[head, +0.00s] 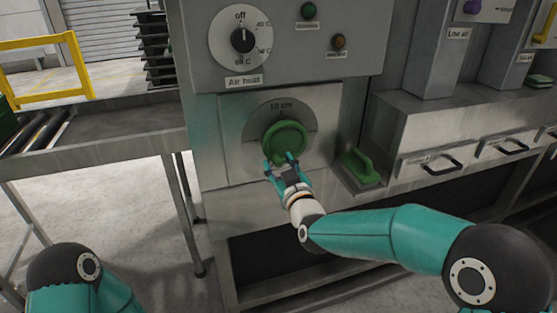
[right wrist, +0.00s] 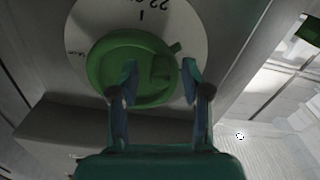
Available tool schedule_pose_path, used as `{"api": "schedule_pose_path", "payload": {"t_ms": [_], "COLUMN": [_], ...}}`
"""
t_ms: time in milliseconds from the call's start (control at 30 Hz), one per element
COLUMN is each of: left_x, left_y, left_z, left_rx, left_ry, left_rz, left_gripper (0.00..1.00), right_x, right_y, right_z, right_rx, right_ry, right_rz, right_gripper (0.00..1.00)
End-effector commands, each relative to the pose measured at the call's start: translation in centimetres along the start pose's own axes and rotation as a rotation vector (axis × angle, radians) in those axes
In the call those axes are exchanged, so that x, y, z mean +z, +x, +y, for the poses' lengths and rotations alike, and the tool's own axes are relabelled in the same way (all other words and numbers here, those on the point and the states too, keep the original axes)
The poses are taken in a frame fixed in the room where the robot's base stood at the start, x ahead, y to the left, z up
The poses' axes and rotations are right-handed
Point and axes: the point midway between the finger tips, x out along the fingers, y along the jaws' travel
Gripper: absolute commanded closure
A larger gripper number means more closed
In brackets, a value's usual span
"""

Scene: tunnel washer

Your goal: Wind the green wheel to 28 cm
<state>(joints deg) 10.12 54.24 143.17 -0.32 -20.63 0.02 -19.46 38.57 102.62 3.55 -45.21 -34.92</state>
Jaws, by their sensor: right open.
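The green wheel (head: 284,142) is mounted on a grey dial plate on the front of the washer, below the "Air heat" knob. In the head view small print above the wheel looks like "10 cm". In the right wrist view the wheel (right wrist: 130,68) sits on a pale round dial (right wrist: 190,22), where "22" and a short mark show. My right gripper (head: 281,161) is open at the wheel's lower edge. In the wrist view its fingers stand either side of a raised part of the wheel; contact cannot be told. My left gripper is out of view.
The Air heat knob (head: 243,40) is above the wheel, with green (head: 309,11) and brown (head: 339,41) buttons to its right. A green handle (head: 359,167) lies right of the wheel. Drawers with black handles (head: 444,163) are further right. A roller conveyor (head: 95,130) is at left.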

Motion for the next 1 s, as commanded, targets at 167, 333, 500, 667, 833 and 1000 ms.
{"api": "schedule_pose_path", "payload": {"t_ms": [167,333,500,667,833,1000], "left_x": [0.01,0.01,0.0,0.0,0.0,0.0], "left_y": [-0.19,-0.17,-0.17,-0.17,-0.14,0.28], "left_z": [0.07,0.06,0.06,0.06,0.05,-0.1], "left_rx": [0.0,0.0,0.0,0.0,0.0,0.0], "left_ry": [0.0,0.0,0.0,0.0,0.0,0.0], "left_rz": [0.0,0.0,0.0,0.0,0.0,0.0], "left_gripper": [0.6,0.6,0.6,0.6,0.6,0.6], "right_x": [0.03,0.03,0.01,0.01,0.01,0.05], "right_y": [0.7,0.74,0.72,0.71,0.7,0.7], "right_z": [-0.03,-0.12,-0.12,-0.12,-0.14,-0.22], "right_rx": [-0.001,-0.002,-0.002,-0.002,-0.002,-0.002], "right_ry": [0.0,0.001,0.001,0.001,0.001,0.021], "right_rz": [-0.001,0.0,0.0,0.0,0.0,0.0], "right_gripper": [0.53,0.53,0.71,0.97,1.0,1.0]}}
